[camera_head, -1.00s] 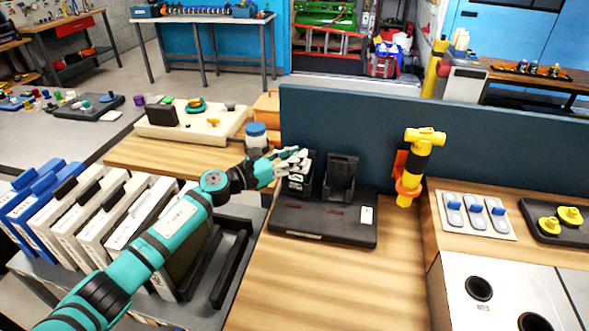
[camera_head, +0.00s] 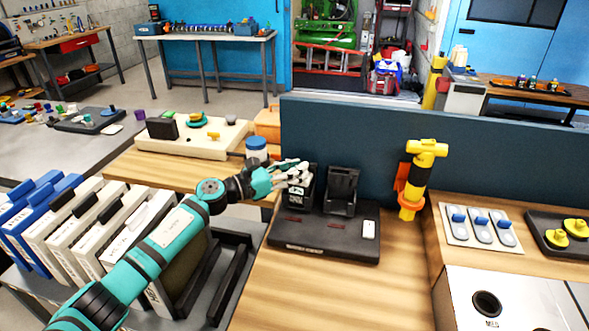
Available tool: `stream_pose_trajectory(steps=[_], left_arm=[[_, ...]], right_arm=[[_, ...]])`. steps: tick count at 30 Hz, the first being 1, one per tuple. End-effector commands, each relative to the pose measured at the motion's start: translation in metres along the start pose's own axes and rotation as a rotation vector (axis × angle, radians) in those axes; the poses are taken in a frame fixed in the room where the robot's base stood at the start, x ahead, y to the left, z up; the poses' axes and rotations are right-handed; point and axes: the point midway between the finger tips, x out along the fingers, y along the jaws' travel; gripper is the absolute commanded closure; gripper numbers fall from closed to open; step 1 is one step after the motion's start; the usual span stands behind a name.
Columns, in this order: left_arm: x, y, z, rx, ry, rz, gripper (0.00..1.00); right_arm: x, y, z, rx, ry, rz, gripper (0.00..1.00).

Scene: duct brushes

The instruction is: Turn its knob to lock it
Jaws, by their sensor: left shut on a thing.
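My left gripper (camera_head: 292,174) is at the upper left of a black block (camera_head: 301,192) with a pale label. The block stands upright in the left bay of a black dock (camera_head: 325,244), and the gripper is shut on it. The fingers cover the block's top. The dock's right bay has a tall black upright part (camera_head: 341,190). Two small red marks and a white tag lie on the dock's front. Blue knobs (camera_head: 480,220) sit on a pale plate at right, with yellow knobs (camera_head: 557,236) on a dark base beside it. Which knob is meant cannot be told. My right gripper is out of view.
A dark blue partition (camera_head: 480,150) stands behind the dock. Upright cases (camera_head: 75,222) fill a rack at left. A blue-capped jar (camera_head: 257,152) stands behind my wrist. The wooden bench in front is clear.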

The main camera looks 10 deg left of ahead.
Motion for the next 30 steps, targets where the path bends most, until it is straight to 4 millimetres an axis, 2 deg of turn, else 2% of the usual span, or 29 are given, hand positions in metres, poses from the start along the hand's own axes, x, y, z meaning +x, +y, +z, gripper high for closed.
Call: stream_pose_trajectory(steps=[14, 15, 20, 21, 30], left_arm=[[0.0003, -0.0005, 0.0005, -0.001, -0.001, -0.001, 1.00], [0.0003, -0.0005, 0.0005, -0.001, -0.001, -0.001, 0.75], [0.0002, -0.0003, 0.0005, 0.000, -0.001, -0.001, 0.54], [0.0002, -0.0001, 0.0005, 0.000, -0.001, 0.000, 0.51], [-0.0001, 0.0004, 0.0010, 0.000, 0.000, 0.004, 0.51]], right_arm=[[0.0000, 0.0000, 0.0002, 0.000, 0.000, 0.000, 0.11], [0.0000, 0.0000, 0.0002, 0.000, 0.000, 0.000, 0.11], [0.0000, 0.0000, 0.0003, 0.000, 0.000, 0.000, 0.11], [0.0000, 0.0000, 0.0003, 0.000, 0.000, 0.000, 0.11], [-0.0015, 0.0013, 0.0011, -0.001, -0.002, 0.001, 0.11]])
